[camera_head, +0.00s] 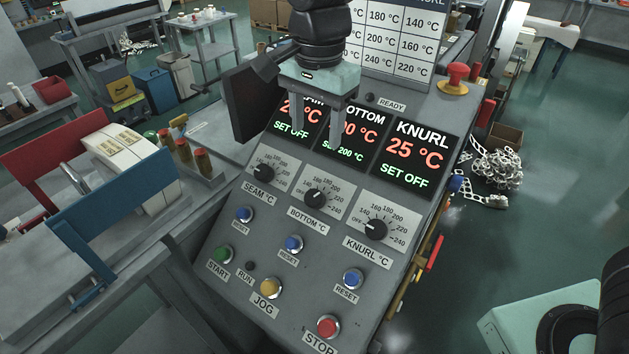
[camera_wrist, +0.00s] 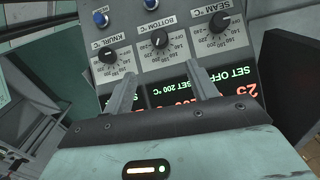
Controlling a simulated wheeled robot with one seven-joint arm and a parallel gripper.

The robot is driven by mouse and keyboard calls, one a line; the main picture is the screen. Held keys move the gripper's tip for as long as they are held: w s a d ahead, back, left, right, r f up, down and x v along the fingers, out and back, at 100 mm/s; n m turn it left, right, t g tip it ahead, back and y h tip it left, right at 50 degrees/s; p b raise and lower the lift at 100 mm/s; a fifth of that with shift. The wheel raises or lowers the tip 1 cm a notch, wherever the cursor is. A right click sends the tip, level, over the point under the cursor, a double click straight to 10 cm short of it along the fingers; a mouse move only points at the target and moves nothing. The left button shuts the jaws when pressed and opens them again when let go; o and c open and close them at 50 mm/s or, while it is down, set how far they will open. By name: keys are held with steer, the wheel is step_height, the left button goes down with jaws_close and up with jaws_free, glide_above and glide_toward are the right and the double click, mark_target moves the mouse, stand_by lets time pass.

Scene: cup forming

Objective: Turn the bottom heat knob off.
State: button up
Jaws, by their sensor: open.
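The bottom heat knob (camera_head: 315,197) is a black dial in the middle of three on the sloping grey panel, above the "BOTTOM °C" label. In the wrist view the knob (camera_wrist: 160,39) shows upside down, beyond the fingertips. The bottom display (camera_head: 352,135) reads "SET 200 °C"; its temperature is partly hidden by a finger. My gripper (camera_head: 316,133) is open and empty, hanging over the displays, up the panel from the knob and apart from it. In the wrist view its two fingers (camera_wrist: 162,74) point towards the knob with a clear gap between them.
The seam knob (camera_head: 264,173) and knurl knob (camera_head: 376,229) flank it; the knurl display (camera_head: 412,158) reads "SET OFF". Blue reset buttons (camera_head: 293,244) sit below. A red stop button (camera_head: 327,326) is at the lower edge, and a red mushroom button (camera_head: 455,77) stands at the upper right.

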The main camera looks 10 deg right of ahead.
mark_target(314, 195)
step_height(314, 195, down, 16)
steer(key=p, duration=0.2)
steer(key=shift+w+a+p, duration=0.15)
steer(key=shift+p, duration=0.25)
steer(key=c, duration=1)
